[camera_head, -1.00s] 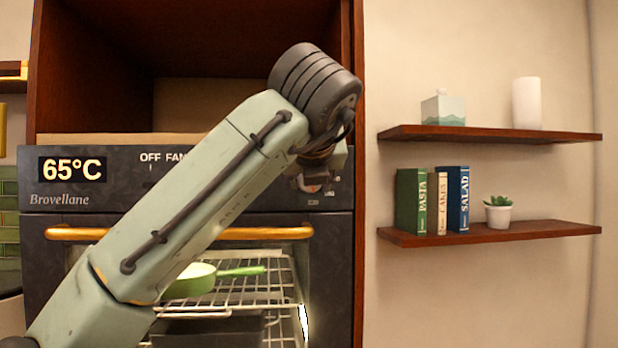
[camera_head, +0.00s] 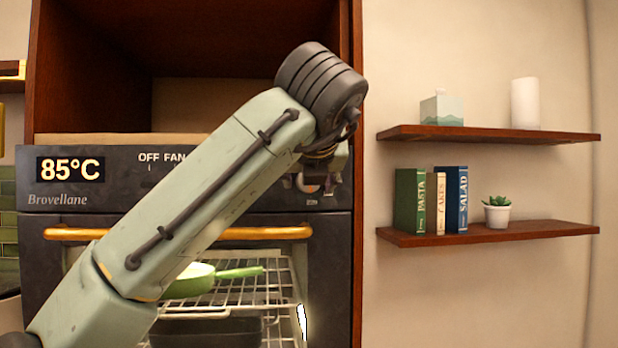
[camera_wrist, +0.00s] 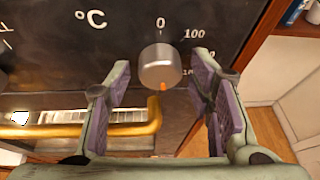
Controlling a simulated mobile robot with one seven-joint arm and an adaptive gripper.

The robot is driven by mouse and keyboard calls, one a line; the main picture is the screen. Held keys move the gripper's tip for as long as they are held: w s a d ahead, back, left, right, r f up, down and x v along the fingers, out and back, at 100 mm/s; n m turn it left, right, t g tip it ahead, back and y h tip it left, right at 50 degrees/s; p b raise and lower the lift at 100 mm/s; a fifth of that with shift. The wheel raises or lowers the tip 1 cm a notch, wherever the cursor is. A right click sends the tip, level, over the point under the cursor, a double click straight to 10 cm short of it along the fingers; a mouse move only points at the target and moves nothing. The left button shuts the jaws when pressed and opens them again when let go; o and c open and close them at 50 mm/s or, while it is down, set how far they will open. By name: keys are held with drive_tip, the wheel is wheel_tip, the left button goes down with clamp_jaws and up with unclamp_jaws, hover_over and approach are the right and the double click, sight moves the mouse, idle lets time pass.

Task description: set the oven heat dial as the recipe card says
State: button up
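The heat dial (camera_wrist: 160,66) is a round silver knob on the dark oven panel, with an orange mark at its lower edge. "0" is above it and "100" at upper right; other numbers are partly hidden by a finger. My gripper (camera_wrist: 162,63) is open, one finger on each side of the dial; I see a gap on both sides and cannot tell any contact. The oven display (camera_head: 71,169) reads 85°C. In the head view my arm covers much of the panel. I see no recipe card.
The oven's brass handle (camera_head: 80,233) runs below the panel. A green pan (camera_head: 192,281) sits on a wire rack inside. To the right, a lower shelf (camera_head: 530,230) holds books and a plant; an upper shelf (camera_head: 570,136) holds a box and a white cylinder.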

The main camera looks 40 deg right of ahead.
drive_tip(key=shift+o, duration=0.3)
drive_tip(key=v, duration=1.2)
